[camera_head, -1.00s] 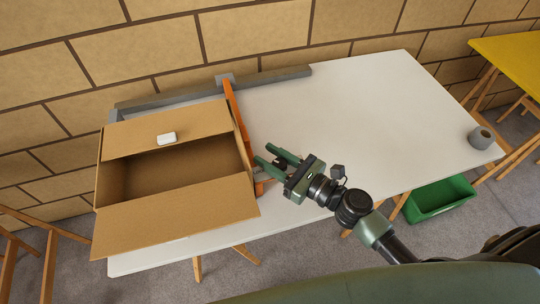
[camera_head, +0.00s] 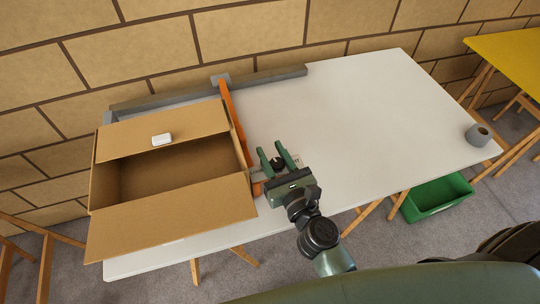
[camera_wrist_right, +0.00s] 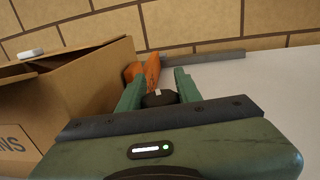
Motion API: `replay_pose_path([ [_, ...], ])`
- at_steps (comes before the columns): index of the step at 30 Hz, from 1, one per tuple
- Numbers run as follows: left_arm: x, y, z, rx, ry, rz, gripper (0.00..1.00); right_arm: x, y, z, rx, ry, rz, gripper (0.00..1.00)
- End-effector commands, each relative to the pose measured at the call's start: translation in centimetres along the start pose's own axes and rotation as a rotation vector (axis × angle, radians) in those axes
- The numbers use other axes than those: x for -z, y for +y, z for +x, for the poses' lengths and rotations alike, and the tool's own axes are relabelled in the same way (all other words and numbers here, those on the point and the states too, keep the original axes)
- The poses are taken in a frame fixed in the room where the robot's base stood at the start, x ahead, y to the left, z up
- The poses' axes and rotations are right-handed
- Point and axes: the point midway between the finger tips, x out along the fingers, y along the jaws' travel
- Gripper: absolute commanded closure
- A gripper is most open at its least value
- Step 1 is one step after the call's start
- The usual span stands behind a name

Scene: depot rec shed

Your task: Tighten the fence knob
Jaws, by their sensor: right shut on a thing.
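The black fence knob (camera_head: 277,162) sits near the front end of the orange fence bar (camera_head: 232,117), at the table's front side. My right gripper (camera_head: 278,155) has its two green fingers on either side of the knob and is shut on it. In the right wrist view the knob (camera_wrist_right: 159,98) shows between the fingertips, with the orange bar (camera_wrist_right: 151,70) behind it. The knob's lower part is hidden by my gripper's body. My left gripper is not in view.
An open cardboard box (camera_head: 172,224) stands left of the bar, close to my gripper, with a small white item (camera_head: 162,139) on its back flap. A grey rail (camera_head: 180,97) runs along the back. A grey roll (camera_head: 478,135) stands far right; the table (camera_head: 370,110) between is clear.

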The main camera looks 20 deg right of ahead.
Motion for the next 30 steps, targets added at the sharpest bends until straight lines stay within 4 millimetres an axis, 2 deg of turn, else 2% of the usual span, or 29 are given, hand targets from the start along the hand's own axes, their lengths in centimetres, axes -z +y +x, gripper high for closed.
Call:
replay_pose_path([
  [9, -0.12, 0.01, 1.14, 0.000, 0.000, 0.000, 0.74, 0.02, -0.25, -0.02, 0.111, -0.002, 0.000, 1.00],
  [23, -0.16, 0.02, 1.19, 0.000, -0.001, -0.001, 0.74, -0.08, -0.32, -0.02, 0.127, -0.002, -0.001, 1.00],
  [24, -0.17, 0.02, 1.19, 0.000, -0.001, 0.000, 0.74, -0.08, -0.32, -0.02, 0.127, -0.002, -0.001, 0.63],
  [26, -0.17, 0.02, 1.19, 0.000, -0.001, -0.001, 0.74, -0.08, -0.32, -0.02, 0.127, -0.002, -0.001, 0.47],
  [30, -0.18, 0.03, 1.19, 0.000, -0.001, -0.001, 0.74, -0.06, -0.32, -0.02, 0.126, -0.001, -0.001, 0.44],
])
